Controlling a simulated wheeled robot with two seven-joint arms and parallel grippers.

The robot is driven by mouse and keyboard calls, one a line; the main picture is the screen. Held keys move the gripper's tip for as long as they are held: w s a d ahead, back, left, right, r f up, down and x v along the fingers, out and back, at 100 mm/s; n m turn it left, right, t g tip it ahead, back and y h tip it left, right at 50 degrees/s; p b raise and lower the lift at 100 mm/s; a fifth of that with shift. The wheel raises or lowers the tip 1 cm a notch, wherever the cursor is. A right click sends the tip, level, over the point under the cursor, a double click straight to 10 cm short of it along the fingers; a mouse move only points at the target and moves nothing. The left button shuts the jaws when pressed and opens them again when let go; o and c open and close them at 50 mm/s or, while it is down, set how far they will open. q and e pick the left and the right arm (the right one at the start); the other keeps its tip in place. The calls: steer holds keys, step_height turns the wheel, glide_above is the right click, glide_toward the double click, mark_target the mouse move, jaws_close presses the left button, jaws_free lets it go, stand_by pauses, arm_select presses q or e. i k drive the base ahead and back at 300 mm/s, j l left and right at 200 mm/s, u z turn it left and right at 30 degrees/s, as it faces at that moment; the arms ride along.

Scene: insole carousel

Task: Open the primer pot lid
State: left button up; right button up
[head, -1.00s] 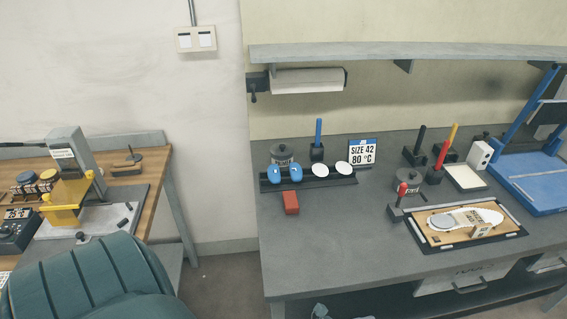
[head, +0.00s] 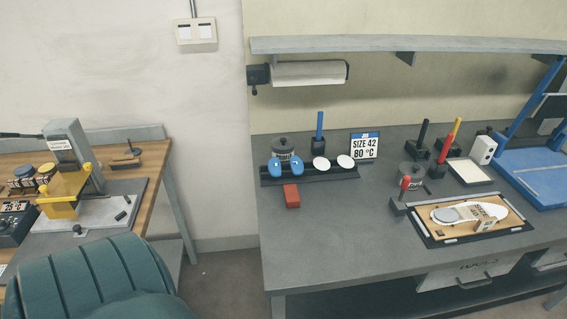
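Two dark grey lidded pots stand on the grey workbench. One pot (head: 283,146) is at the back left, behind a black rack, and its lid with a small knob is on. The other pot (head: 412,172) is right of the middle, behind the insole board, and also looks lidded. A red-handled tool stands in front of it and hides part of it. The writing on both pots is too small to read, so I cannot tell which is the primer pot. Neither of my grippers is in view.
The black rack (head: 310,175) holds blue and white round pieces. A red block (head: 291,195) lies before it. The insole board (head: 428,240) and pen holders crowd the right. The bench (head: 340,230) is bare in the middle. A green chair (head: 95,280) is at front left.

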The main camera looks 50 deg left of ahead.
mark_target(279, 143)
steer(key=i+j, duration=0.1)
steer(key=i, duration=0.4)
steer(key=i+j, duration=0.1)
steer(key=i, duration=0.4)
steer(key=u, duration=1.9)
